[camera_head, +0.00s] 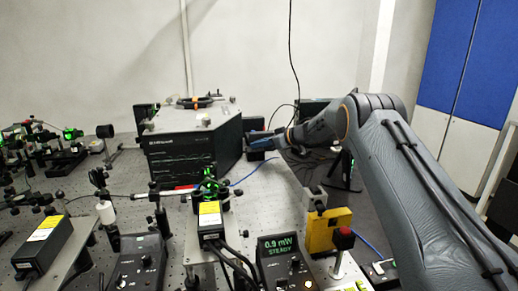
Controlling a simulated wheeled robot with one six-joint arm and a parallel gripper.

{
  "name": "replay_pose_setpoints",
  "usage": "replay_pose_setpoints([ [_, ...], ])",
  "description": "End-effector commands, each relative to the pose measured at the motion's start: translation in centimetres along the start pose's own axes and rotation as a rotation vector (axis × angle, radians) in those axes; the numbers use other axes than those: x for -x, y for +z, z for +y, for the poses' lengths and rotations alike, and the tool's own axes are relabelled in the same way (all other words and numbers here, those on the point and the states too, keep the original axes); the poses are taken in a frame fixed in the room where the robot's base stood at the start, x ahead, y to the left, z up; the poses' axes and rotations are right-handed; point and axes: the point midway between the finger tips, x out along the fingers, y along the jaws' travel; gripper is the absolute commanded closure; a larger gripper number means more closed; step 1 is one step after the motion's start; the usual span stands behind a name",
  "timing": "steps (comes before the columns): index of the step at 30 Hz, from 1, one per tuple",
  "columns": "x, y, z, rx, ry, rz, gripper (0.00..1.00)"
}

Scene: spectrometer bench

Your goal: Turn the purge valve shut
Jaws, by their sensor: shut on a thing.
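The black spectrometer box (185,150) stands on the bench in the middle of the view. My arm reaches in from the right, and my gripper (257,140) is at the right side of this box. The gripper is small in the picture and looks shut on a small part there, which I take to be the purge valve. The valve's handle is mostly hidden by the jaws, so I cannot tell how far it is turned.
A power meter reading 0.9 mW (279,250) stands at the front. Optics mounts (70,140) crowd the left. A black cable hangs from above behind the gripper.

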Motion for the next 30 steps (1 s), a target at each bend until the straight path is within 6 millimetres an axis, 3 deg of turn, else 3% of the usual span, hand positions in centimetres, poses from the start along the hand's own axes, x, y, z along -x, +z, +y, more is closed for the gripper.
replay_pose_setpoints([
  [8,0.1,-0.2,0.0,0.002,0.0,0.001,1.0],
  [9,0.1,-0.2,0.0,0.002,0.0,0.001,0.82],
  [12,0.1,-0.1,0.0,0.002,0.0,0.0,0.66],
  [23,0.2,-0.5,0.0,0.002,-0.001,0.0,0.66],
  [30,1.5,-3.8,0.0,0.004,0.0,0.002,0.66],
])
